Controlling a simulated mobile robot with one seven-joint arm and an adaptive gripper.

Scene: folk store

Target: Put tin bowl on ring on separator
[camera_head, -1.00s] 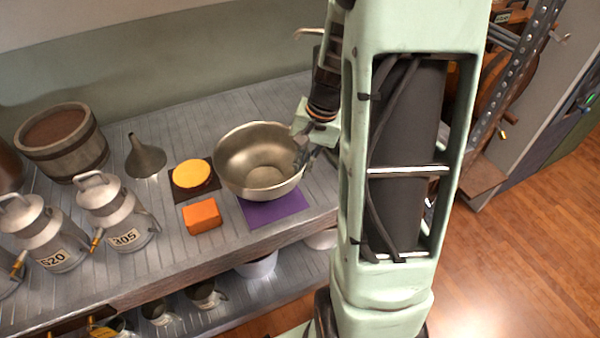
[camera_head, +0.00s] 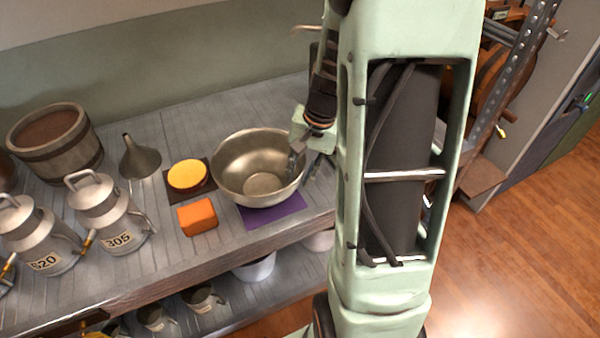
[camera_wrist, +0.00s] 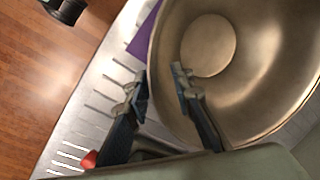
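The tin bowl (camera_head: 235,180) is a wide, shiny metal bowl. It sits upright over a purple square mat (camera_head: 272,212) near the shelf's front edge; its underside is hidden. My gripper (camera_head: 303,163) is at the bowl's right rim. In the wrist view my gripper (camera_wrist: 159,88) has its fingers apart, one over the inside of the bowl (camera_wrist: 255,75) and one outside, with the rim between them. A yellow disc (camera_head: 187,174) lies on a dark square mat (camera_head: 206,187) left of the bowl. I cannot tell which thing is the ring or the separator.
An orange block (camera_head: 197,217) lies in front of the dark mat. A funnel (camera_head: 139,160), a wooden bucket (camera_head: 52,150) and metal jugs (camera_head: 108,212) stand to the left. Mugs and pots stand on a lower shelf. The shelf behind the bowl is clear.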

